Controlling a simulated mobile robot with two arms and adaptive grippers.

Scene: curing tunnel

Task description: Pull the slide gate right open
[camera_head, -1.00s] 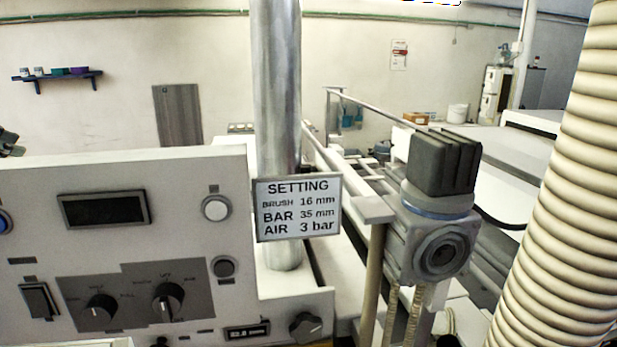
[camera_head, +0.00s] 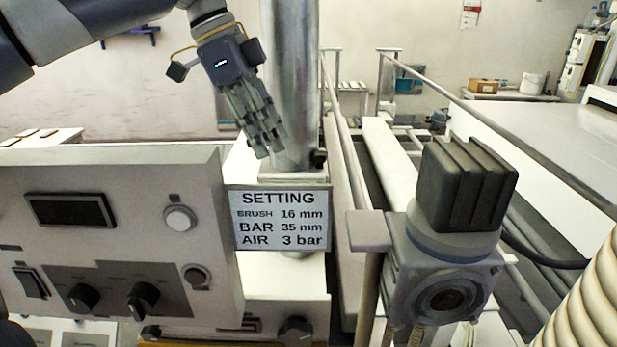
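A vertical metal pipe (camera_head: 292,60) stands behind the control panel. A pale flat collar (camera_head: 292,179) crosses it low down, with a small dark part (camera_head: 319,158) at its right side. I cannot tell for sure whether this is the slide gate. My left gripper (camera_head: 270,147) comes in from the upper left and points down in front of the pipe, just above the collar. Its fingers look close together and overlap from this side, so its opening is unclear. Nothing shows between them. Contact with the pipe cannot be told. My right gripper is out of view.
A control panel (camera_head: 120,235) with knobs and a display fills the lower left. A SETTING sign (camera_head: 281,219) stands before the pipe's foot. A grey motor unit with a black block (camera_head: 463,185) stands right of it. A ribbed hose (camera_head: 590,305) is at lower right.

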